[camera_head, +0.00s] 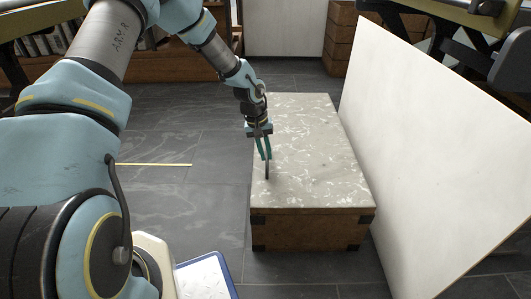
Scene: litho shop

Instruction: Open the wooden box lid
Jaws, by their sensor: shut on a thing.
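The wooden box (308,232) stands on the floor right of centre, brown with dark corner fittings. Its lid (315,150) has a grey marbled top and lies flat, closed on the box. My gripper (265,158) is over the left part of the lid, pointing down. Its teal fingers are close together, shut on a thin dark piece (267,171) that reaches down at the lid's top. I cannot tell whether this piece is fixed to the lid. My arm comes in from the left and hides part of the floor behind it.
A large pale board (430,150) leans close along the box's right side. Wooden crates (340,45) stand behind it. A shelf with books (45,45) is at the back left.

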